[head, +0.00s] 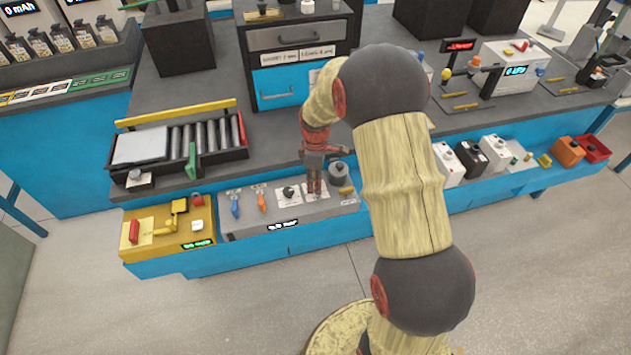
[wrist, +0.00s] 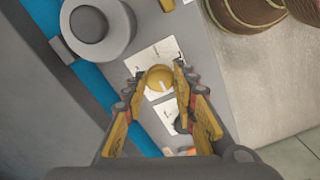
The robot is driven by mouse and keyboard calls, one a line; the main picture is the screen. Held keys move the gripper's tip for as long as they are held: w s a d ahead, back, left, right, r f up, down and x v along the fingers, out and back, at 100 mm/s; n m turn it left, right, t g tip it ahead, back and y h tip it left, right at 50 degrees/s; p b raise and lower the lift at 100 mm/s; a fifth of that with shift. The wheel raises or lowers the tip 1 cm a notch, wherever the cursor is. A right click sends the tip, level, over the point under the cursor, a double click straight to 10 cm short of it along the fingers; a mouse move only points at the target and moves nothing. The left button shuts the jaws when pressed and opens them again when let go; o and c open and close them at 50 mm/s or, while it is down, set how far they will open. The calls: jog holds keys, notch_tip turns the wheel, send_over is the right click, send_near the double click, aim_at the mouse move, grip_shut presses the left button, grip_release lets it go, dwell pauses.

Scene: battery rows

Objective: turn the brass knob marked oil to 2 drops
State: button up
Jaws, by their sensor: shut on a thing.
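The brass knob (wrist: 160,79) sits on a white label plate (wrist: 147,58) on a grey panel. It is round and yellow, with a pale pointer line on its face. My gripper (wrist: 163,84) is over it in the wrist view, with one finger on each side, shut on the knob. In the head view my gripper (head: 314,188) reaches down to the grey panel (head: 250,222), and the knob is hidden behind it. The markings on the plate are too small to read.
A grey round canister (wrist: 98,25) stands close to my gripper. A dark knob (head: 288,193) on a white plate and tools with blue (head: 235,207) and orange (head: 261,203) handles lie left of it. A yellow unit (head: 160,215) stands further left.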

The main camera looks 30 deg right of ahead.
jog(key=m+p, duration=0.3)
jog(key=m, duration=0.2)
jog(key=shift+r+p, duration=0.1)
jog(key=shift+p, duration=0.25)
jog(key=m+p, duration=0.3)
jog(key=m, duration=0.3)
jog(key=m+p, duration=0.2)
jog(key=m, duration=0.5)
jog(key=m+p, duration=0.1)
jog(key=m, duration=0.4)
jog(key=shift+m, duration=0.4)
jog(key=o, duration=1.2)
jog(key=shift+c, duration=0.2)
